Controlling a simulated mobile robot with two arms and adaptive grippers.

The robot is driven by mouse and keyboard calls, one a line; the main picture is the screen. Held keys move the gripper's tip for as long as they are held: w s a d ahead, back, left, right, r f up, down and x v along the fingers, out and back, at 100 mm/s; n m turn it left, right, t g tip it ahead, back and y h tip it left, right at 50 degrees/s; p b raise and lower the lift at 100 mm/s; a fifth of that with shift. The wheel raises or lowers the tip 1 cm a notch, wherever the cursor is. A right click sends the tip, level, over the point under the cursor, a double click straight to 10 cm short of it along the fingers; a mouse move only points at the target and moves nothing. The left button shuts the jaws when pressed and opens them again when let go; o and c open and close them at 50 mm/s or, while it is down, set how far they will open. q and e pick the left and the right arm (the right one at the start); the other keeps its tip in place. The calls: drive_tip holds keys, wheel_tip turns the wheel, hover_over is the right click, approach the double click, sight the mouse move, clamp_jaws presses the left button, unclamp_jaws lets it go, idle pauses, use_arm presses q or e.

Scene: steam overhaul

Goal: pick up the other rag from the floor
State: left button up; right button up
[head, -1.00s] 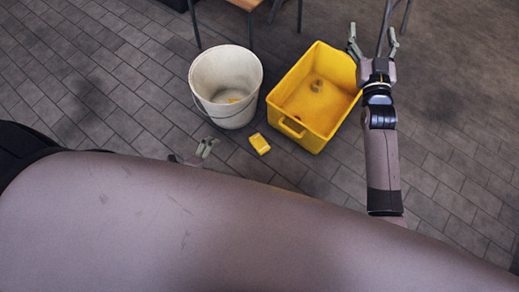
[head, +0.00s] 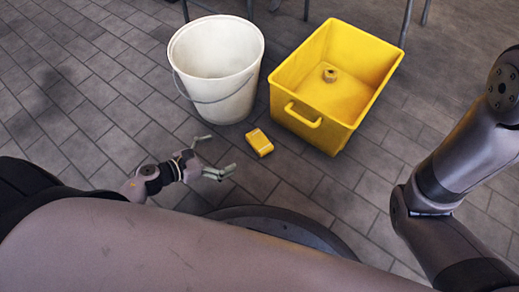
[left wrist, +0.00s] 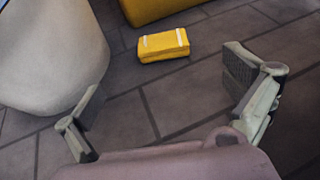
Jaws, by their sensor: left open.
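The rag (head: 259,142) looks like a small yellow folded block with pale bands, lying on the floor tiles between the bucket and the yellow crate. It also shows in the left wrist view (left wrist: 164,45), ahead of and between my fingers. My left gripper (head: 219,155) is open and empty, low over the floor to the left of the rag and apart from it. Its two spread fingers also show in the left wrist view (left wrist: 165,85). My right gripper is out of view; only links of my right arm show at the right.
A white bucket (head: 218,100) stands just behind the rag on the left. A yellow crate (head: 318,122) stands behind it on the right, with a small brownish round part (head: 330,75) inside. Thin furniture legs stand at the back. The floor at left is clear.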

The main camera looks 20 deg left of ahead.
use_arm(q)
drive_tip(key=b, duration=0.5)
approach(264, 138)
drive_tip(key=x, duration=0.4)
drive_tip(key=shift+f, duration=0.1)
drive_tip(key=b+x, duration=0.2)
drive_tip(key=x, duration=0.3)
drive_tip(key=shift+w+d, duration=0.1)
drive_tip(key=shift+w, duration=0.1)
drive_tip(key=shift+c, duration=0.2)
drive_tip(key=c, duration=1.1)
drive_tip(key=shift+c, duration=0.2)
